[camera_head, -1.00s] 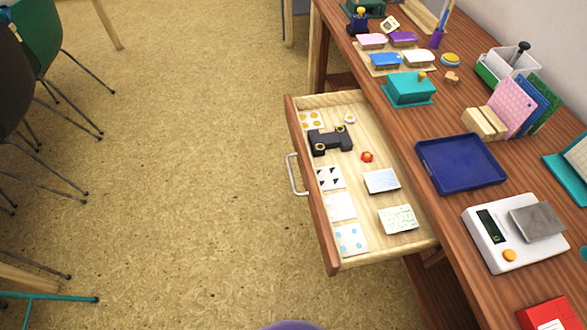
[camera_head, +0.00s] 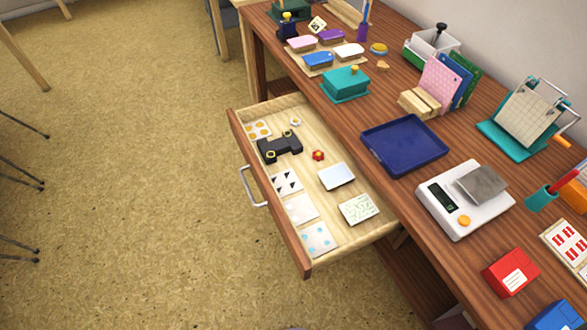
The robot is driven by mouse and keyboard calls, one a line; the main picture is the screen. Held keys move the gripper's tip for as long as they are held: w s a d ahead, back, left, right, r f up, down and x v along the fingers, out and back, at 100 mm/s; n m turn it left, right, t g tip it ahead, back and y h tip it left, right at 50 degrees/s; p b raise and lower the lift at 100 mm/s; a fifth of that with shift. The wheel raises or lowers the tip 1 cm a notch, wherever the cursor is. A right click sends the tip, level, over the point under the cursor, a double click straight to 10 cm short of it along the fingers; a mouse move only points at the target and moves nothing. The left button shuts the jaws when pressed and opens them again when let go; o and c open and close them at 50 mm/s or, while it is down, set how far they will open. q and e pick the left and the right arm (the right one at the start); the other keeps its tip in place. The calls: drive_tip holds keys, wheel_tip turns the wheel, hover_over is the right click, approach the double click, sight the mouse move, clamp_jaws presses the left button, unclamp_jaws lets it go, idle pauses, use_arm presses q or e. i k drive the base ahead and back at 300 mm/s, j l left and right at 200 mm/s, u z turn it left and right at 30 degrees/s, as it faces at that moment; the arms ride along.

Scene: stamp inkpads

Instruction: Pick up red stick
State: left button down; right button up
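A red stick (camera_head: 566,181) leans up and to the right out of a teal cup (camera_head: 541,197) at the right side of the desk. Its lower end is hidden inside the cup. Neither of my grippers shows in this view.
An orange object (camera_head: 576,193) is beside the cup. A scale (camera_head: 438,197), a blue tray (camera_head: 376,130), a red box (camera_head: 508,272) and a teal-based stand (camera_head: 505,144) are on the desk (camera_head: 405,208). An open drawer (camera_head: 303,262) sticks out from its front with cards inside.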

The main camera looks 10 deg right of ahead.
sight(574, 174)
drive_tip(key=z, duration=0.4)
drive_tip(key=l+z, duration=0.1)
drive_tip(key=z, duration=0.3)
drive_tip(key=l+z, duration=0.1)
drive_tip(key=z, duration=0.7)
drive_tip(key=l+z, duration=0.1)
drive_tip(key=z, duration=0.3)
drive_tip(key=k+l+u, duration=0.15)
